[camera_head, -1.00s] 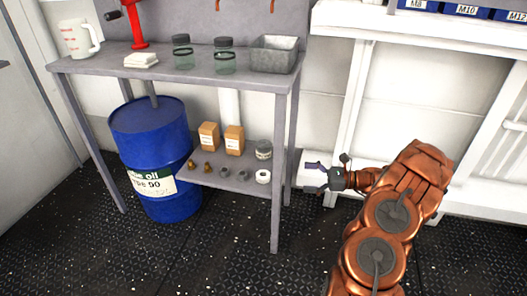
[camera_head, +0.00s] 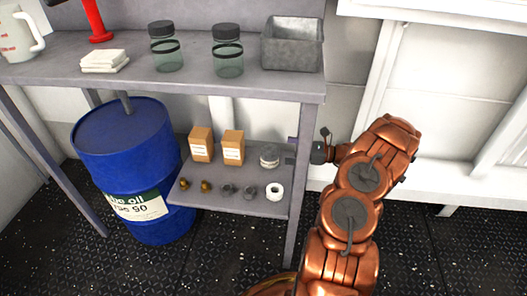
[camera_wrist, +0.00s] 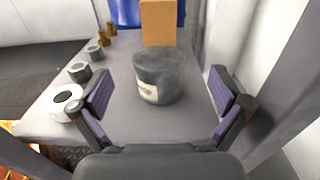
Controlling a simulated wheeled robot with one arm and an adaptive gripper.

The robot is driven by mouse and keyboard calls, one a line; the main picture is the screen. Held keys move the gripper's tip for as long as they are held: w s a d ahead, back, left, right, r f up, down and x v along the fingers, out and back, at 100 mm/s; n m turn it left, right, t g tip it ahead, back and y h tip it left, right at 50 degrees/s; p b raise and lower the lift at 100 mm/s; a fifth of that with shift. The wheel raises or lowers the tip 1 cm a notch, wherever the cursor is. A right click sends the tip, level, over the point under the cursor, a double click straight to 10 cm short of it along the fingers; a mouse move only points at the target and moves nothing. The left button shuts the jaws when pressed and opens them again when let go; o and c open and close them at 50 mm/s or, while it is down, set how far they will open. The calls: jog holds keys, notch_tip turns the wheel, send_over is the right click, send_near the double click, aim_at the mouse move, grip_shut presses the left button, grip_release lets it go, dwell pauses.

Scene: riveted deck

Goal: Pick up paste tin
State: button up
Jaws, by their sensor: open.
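The paste tin (camera_wrist: 160,76) is a short grey cylinder with a pale label. It stands upright on the lower shelf (camera_wrist: 130,125). In the head view the tin (camera_head: 269,156) is at the right end of the shelf, beside the cardboard boxes. My gripper (camera_wrist: 162,105) is open in the wrist view, with purple-padded fingers spread to the left and right of the tin's near side. The tin is ahead between them, and no contact shows. In the head view my gripper (camera_head: 297,155) is at the shelf's right end, partly hidden by the table leg.
Two cardboard boxes (camera_head: 201,145) (camera_head: 233,148) stand left of the tin. A white tape roll (camera_head: 274,192), grey nuts (camera_head: 249,191) and brass fittings (camera_head: 206,185) line the front edge. The table leg (camera_head: 293,215) stands near my gripper. A blue drum (camera_head: 125,165) is at left.

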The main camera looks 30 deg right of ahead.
aim_at(270, 151)
jog(key=shift+x, duration=0.8)
jog(key=a+b, duration=0.1)
jog(key=w+a+f, duration=0.1)
jog(key=w+a+b, duration=0.1)
jog(key=shift+w+f+b, duration=0.2)
jog(key=shift+f+b, duration=0.1)
jog(key=shift+b, duration=0.05)
jog(key=shift+w+a+r, duration=0.15)
jog(key=shift+w+a, duration=0.3)
jog(key=shift+a, duration=0.1)
jog(key=c, duration=1.4)
